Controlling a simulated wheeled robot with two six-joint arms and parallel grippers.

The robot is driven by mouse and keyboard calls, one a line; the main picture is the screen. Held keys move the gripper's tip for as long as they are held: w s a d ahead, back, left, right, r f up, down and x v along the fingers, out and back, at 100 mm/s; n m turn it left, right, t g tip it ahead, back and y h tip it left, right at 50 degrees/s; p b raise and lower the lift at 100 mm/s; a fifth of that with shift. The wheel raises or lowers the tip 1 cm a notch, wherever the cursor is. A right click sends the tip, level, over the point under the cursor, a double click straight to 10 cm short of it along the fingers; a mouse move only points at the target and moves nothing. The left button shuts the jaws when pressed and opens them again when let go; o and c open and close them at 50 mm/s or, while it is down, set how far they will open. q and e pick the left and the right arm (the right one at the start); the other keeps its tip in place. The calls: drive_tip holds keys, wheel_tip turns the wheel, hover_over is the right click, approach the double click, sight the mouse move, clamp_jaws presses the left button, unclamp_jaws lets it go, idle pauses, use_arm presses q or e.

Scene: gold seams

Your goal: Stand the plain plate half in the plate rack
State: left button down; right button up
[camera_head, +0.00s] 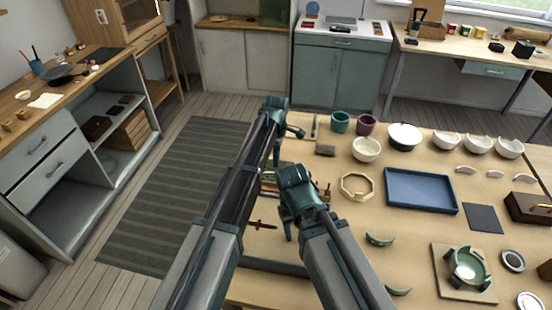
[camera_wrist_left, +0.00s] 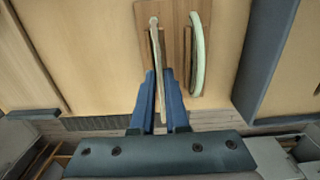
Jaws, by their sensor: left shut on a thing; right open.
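In the left wrist view my left gripper (camera_wrist_left: 159,78) is shut on a thin plate half (camera_wrist_left: 154,24), seen edge-on with a pale greyish edge. It is over the wooden plate rack (camera_wrist_left: 176,28), in line with the rack's left rail. I cannot tell whether it rests in the slot. A pale green-white curved piece (camera_wrist_left: 198,50) stands on edge at the rack's right side, apart from the held one. In the head view my arms hide the left gripper and most of the rack. My right gripper (camera_head: 288,228) is lower, partly hidden by its arm, open and empty.
Right of my arms lie a wooden octagonal frame (camera_head: 357,187), a blue tray (camera_head: 421,190) and green curved shards (camera_head: 380,239). A green-white bowl (camera_head: 468,265) sits on a board. Bowls (camera_head: 366,149) and cups line the back. Bare table shows between them.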

use_arm(q)
drive_tip(key=shift+s+a+f, duration=0.1)
drive_tip(key=shift+f, duration=0.15)
use_arm(e)
drive_tip(key=shift+s+d+f, duration=0.2)
drive_tip(key=shift+s+d, duration=0.1)
drive_tip(key=shift+d, duration=0.05)
use_arm(q)
drive_tip(key=shift+w+r+p, duration=0.25)
drive_tip(key=shift+r+p, duration=0.05)
drive_tip(key=shift+p, duration=0.45)
use_arm(e)
drive_tip(key=shift+w+r, duration=0.25)
drive_tip(key=shift+r, duration=0.15)
use_arm(q)
drive_tip(key=shift+d+r+p, duration=0.2)
drive_tip(key=shift+r+p, duration=0.25)
drive_tip(key=shift+r, duration=0.05)
use_arm(e)
drive_tip(key=shift+r, duration=0.45)
use_arm(q)
drive_tip(key=shift+r+p, duration=1.35)
drive_tip(key=shift+p, duration=0.05)
use_arm(e)
drive_tip(key=shift+w+a+r, duration=0.1)
drive_tip(key=shift+r, duration=0.6)
drive_tip(key=shift+w+a+r, duration=0.1)
drive_tip(key=shift+r, duration=0.6)
